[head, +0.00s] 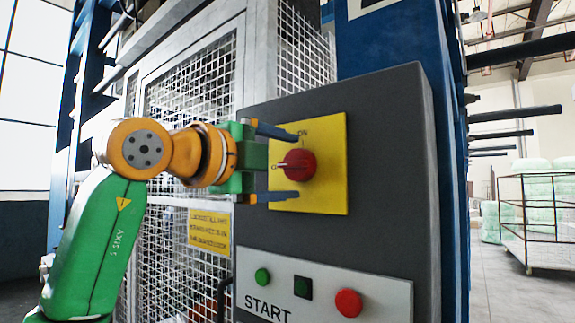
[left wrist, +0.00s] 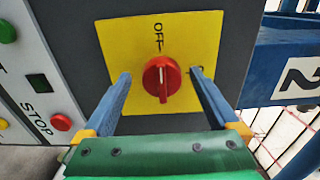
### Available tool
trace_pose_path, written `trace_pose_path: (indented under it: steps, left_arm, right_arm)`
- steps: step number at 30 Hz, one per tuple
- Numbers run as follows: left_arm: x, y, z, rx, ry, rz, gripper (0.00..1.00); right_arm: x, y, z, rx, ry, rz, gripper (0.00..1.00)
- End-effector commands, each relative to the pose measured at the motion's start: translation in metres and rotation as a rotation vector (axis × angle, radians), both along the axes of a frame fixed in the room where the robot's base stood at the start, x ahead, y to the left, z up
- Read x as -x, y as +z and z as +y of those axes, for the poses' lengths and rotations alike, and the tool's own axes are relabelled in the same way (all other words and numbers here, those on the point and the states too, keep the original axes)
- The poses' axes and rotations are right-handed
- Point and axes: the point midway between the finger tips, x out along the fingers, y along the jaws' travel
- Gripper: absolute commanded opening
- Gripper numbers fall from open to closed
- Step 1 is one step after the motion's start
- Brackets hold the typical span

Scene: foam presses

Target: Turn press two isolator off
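The red isolator knob (head: 299,165) sits on a yellow plate (head: 330,190) on the dark press cabinet. In the left wrist view the knob (left wrist: 162,78) has its raised bar in line with the OFF mark (left wrist: 158,38). In the head view the bar lies about level, and an ON label shows above the knob. My left gripper (head: 280,165) is open, with one blue finger above the knob and one below. In the left wrist view the fingers (left wrist: 162,82) stand either side of the knob with gaps. The right gripper is out of view.
Below the plate is a light panel (head: 325,285) with a green button, a dark square and a red button (head: 348,302). A mesh guard (head: 190,95) stands behind my left arm. A sign with a 2 (left wrist: 300,82) shows at right. A wire cage trolley (head: 540,215) stands far right.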

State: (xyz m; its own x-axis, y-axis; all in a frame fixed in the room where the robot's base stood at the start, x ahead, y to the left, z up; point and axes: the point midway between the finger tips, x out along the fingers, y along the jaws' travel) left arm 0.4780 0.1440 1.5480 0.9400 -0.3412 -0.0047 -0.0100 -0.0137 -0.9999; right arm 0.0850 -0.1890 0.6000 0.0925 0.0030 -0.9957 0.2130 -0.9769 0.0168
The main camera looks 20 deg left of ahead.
Motion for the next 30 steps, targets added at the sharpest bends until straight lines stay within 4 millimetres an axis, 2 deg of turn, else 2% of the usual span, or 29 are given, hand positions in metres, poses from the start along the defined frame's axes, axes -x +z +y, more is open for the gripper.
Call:
trace_pose_path:
  steps: [7, 12, 18, 30]
  left_arm:
    - [0.006, 0.000, 0.002, 0.001, 0.001, -0.006, 0.94]
    - [0.040, -0.003, 0.016, 0.003, 0.002, -0.008, 0.94]
    - [0.067, -0.001, 0.026, 0.002, 0.001, -0.003, 0.94]
    - [0.069, 0.001, 0.027, 0.002, 0.001, -0.003, 0.94]
  right_arm:
    - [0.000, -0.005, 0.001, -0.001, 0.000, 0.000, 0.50]
    - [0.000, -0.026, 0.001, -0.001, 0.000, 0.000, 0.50]
    - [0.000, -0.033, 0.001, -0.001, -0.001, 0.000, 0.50]
    - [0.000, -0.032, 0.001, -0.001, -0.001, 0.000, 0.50]
